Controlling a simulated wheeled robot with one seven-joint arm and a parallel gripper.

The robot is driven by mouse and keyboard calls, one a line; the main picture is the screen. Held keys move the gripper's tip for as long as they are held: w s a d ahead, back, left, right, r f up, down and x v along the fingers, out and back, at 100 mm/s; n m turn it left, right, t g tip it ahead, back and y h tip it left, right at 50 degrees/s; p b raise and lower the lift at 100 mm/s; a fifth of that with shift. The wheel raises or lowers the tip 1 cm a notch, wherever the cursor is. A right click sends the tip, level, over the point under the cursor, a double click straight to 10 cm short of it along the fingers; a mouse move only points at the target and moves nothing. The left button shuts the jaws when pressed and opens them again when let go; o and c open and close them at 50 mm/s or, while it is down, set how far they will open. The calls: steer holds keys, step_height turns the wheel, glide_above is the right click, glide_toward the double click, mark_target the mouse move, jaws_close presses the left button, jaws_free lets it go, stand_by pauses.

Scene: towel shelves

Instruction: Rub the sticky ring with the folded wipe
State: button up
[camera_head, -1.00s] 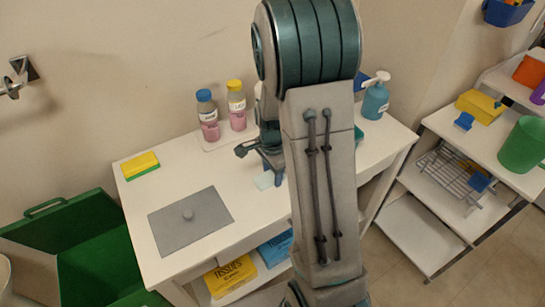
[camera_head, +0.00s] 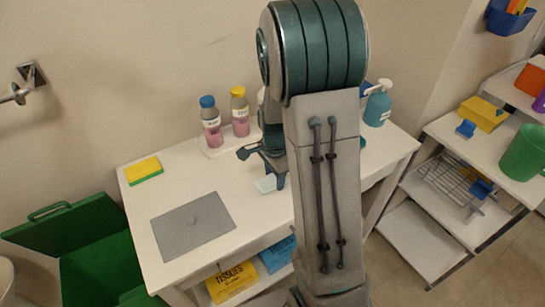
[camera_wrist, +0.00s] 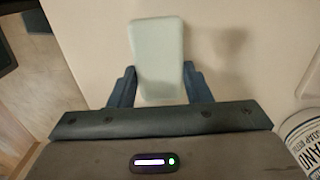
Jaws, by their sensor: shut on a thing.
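My gripper (camera_wrist: 159,70) is shut on the pale green-white folded wipe (camera_wrist: 160,45), a flat rounded block that sticks out past the fingertips. In the head view the wipe (camera_head: 266,185) shows under my gripper (camera_head: 274,180), over the middle of the white tabletop (camera_head: 240,177). A soft shadow lies to the right of the wipe in the wrist view; I cannot tell whether the wipe touches the surface. I cannot make out the sticky ring in either view; my arm hides part of the table.
A grey mat (camera_head: 175,232) with a small round knob lies front left. A yellow-green sponge (camera_head: 143,169) lies behind it. Two bottles (camera_head: 211,125) (camera_head: 240,115) stand at the back on a small tray. A blue pump bottle (camera_head: 377,106) stands back right.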

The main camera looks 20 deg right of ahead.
steer(key=shift+r+p, duration=2.3)
steer(key=shift+r, duration=1.1)
steer(key=shift+f, duration=0.1)
